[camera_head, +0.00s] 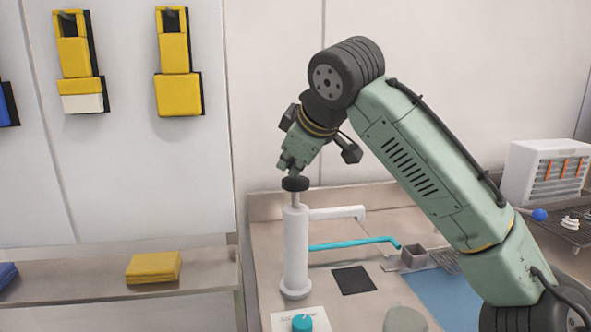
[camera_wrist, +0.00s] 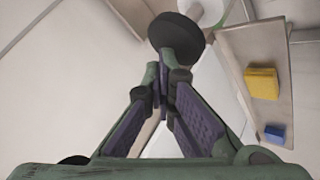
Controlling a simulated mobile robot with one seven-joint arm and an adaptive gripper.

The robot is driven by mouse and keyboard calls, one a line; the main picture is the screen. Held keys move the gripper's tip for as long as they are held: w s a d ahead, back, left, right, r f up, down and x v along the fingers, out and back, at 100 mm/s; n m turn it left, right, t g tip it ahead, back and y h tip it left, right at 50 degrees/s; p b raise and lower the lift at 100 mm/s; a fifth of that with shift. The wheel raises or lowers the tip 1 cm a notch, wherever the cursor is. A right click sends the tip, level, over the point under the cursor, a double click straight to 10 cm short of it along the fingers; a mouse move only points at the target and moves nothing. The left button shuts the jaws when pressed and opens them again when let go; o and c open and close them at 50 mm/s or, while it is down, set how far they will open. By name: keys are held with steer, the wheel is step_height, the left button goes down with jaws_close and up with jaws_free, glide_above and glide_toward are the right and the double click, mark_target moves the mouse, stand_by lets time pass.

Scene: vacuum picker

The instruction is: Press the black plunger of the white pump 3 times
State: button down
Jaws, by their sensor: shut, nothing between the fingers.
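The white pump (camera_head: 296,249) stands upright on the counter in the head view, with a white side arm near its top. Its black plunger (camera_head: 295,184) is a round knob on a short pale rod that shows above the white body. My gripper (camera_head: 291,168) is shut and empty, with its fingertips just over the knob, touching it or very close. In the wrist view the plunger knob (camera_wrist: 176,36) lies right beyond the shut fingertips (camera_wrist: 170,70), with part of the white body (camera_wrist: 205,12) behind it. Whether the tips press on the knob cannot be told.
A black square (camera_head: 353,280) and a teal knob (camera_head: 302,322) lie nearby. A yellow folded cloth (camera_head: 153,267) lies on the left shelf. A white rack unit (camera_head: 545,175) stands at right.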

steer(key=shift+f+b, duration=0.45)
steer(key=shift+f, duration=0.5)
stand_by(0.4)
steer(key=shift+r, duration=0.15)
steer(key=shift+w+r+p, duration=0.1)
steer(key=shift+r+p, duration=2.3)
steer(key=shift+r, duration=0.1)
step_height(320, 180, up, 5)
steer(key=shift+p, duration=0.45)
stand_by(0.7)
